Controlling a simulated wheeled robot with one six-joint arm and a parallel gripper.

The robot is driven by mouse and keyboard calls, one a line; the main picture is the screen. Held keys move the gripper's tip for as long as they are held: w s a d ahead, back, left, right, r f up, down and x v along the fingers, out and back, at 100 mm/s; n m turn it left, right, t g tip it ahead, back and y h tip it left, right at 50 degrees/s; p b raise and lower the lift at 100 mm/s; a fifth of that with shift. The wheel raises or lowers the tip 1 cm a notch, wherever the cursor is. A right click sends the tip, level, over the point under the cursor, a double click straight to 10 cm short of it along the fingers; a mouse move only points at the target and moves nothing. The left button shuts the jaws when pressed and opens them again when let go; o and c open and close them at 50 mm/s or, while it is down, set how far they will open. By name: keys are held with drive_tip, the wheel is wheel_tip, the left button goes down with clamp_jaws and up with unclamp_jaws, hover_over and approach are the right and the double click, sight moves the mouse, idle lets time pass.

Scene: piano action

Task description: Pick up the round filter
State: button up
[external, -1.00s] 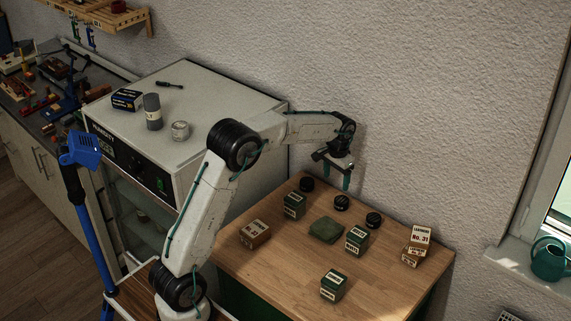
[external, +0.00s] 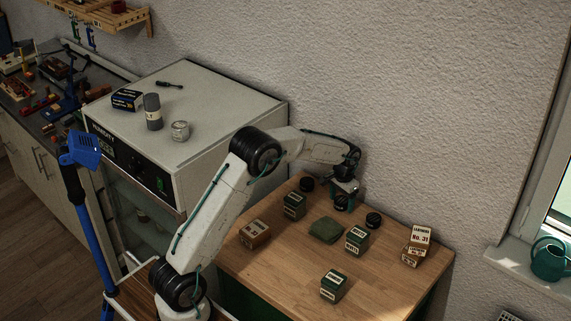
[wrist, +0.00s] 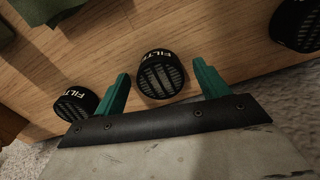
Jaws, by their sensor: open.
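Several round black filters with slatted faces lie on the wooden table. The middle filter (wrist: 160,74) shows in the wrist view between and just beyond my fingertips; its white lettering is partly readable. In the external view this middle filter (external: 341,203) sits right below my gripper (external: 345,186). A second filter (wrist: 76,103) is outside the left finger, and a third (wrist: 298,25) is at the upper right. In the external view the other filters are at the back left (external: 307,184) and to the right (external: 373,220). My gripper (wrist: 163,88) is open and empty, with green fingers.
Green boxes (external: 294,206), (external: 357,239) and (external: 334,286) stand on the table around a folded green cloth (external: 325,230). A brown box (external: 255,234) is at left and stacked cartons (external: 417,246) at right. The wall is close behind the filters.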

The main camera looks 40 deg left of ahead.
drive_tip(key=c, duration=1.1)
drive_tip(key=shift+o, duration=0.2)
